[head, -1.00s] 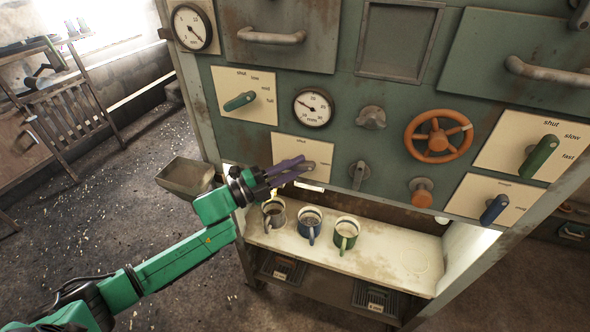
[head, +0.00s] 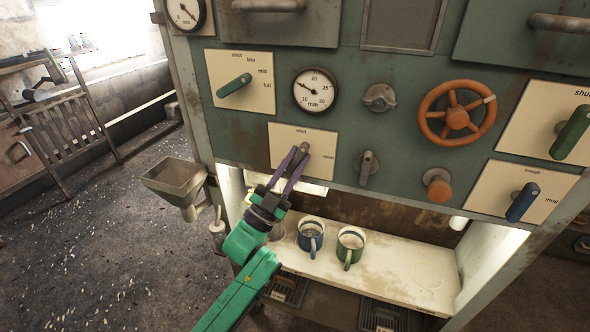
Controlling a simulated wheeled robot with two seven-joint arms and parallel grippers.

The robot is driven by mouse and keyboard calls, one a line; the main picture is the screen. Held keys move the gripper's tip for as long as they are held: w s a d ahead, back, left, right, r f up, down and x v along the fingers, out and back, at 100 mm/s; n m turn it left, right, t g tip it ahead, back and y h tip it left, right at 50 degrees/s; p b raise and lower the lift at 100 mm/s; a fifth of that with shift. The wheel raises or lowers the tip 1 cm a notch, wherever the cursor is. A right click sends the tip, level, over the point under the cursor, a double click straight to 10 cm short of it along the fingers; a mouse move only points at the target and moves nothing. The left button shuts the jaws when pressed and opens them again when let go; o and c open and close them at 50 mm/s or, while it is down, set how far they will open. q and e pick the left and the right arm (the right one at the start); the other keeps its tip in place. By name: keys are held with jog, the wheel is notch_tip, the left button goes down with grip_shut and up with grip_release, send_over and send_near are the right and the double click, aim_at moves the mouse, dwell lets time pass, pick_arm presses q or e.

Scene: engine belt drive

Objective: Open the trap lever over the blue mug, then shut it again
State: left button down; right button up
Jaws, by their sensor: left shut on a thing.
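The trap lever (head: 304,147) is a small grey handle on a cream plate (head: 284,136) marked "shut" at the top and "open" at the right. My left gripper (head: 299,152), with purple fingers, reaches up from below and is shut on the lever. The fingers cover much of it, so its exact angle is hard to tell. The blue mug (head: 311,241) stands upright on the pale shelf below the plate. My right gripper is not in view.
A green mug (head: 350,247) stands right of the blue one; a grey-brown mug (head: 277,232) is partly hidden behind my left gripper. Another grey lever (head: 367,170), an orange knob (head: 437,187) and an orange wheel (head: 457,113) are to the right. A metal hopper (head: 174,183) sticks out at left.

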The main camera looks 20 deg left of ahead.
pick_arm(q)
jog(key=n+t+y, duration=0.1)
jog(key=n+y, duration=0.1)
jog(key=n, duration=0.1)
jog(key=n+t+y, duration=0.1)
jog(key=n+y, duration=0.1)
jog(key=shift+f+n+t+y+b, duration=0.15)
jog(key=shift+n+t+y+b, duration=0.2)
jog(key=shift+n+t+y, duration=0.05)
jog(key=shift+d+n+t+y, duration=0.1)
jog(key=shift+n+t+y, duration=0.6)
jog(key=shift+n+y, duration=2.1)
jog(key=shift+n, duration=0.5)
jog(key=c, duration=0.7)
grip_release()
jog(key=b+v, duration=0.4)
jog(key=v, duration=1)
jog(key=shift+s+d+f, duration=0.1)
jog(key=shift+s, duration=0.1)
